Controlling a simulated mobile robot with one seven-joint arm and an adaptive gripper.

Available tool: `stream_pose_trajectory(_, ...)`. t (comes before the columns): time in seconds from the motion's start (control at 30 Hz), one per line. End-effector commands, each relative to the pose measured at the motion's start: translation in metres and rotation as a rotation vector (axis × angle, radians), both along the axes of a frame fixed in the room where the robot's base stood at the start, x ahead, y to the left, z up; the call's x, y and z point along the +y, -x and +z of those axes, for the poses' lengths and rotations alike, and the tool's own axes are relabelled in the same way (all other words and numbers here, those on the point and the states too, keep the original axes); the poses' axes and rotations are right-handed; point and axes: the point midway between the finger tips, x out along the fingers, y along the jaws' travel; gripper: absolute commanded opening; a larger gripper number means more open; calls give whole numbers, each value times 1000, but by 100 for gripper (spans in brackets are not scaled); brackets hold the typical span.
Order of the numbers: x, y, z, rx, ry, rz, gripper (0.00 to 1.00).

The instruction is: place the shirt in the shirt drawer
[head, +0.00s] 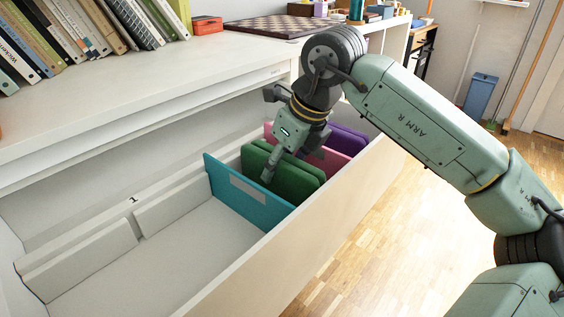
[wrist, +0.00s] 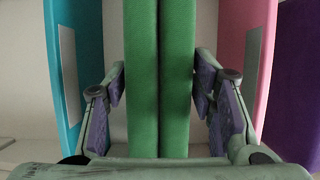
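In the wrist view my gripper (wrist: 160,82) has one finger on each side of the green cloth. The fingers are spread, and their tips are very near its sides; whether they press on it I cannot tell. The drawer (head: 290,245) is pulled out, and its left part is empty.
A teal divider (head: 236,192) stands left of the green cloth and a pink divider (head: 337,158) right of it. Books (head: 80,28) and a chessboard (head: 285,26) are on the cabinet top.

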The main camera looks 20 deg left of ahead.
Motion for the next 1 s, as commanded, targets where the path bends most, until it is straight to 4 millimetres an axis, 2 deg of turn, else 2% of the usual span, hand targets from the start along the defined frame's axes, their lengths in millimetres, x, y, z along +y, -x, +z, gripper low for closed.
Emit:
stream_pose_trajectory(0.23,0,0,1,0,0,0,68)
stream_pose_trajectory(0.57,0,0,5,0,0,0,68)
stream_pose_trajectory(0.67,-4,0,14,-1,0,-3,68)
stream_pose_trajectory(1.0,-29,10,81,-2,1,-4,68)
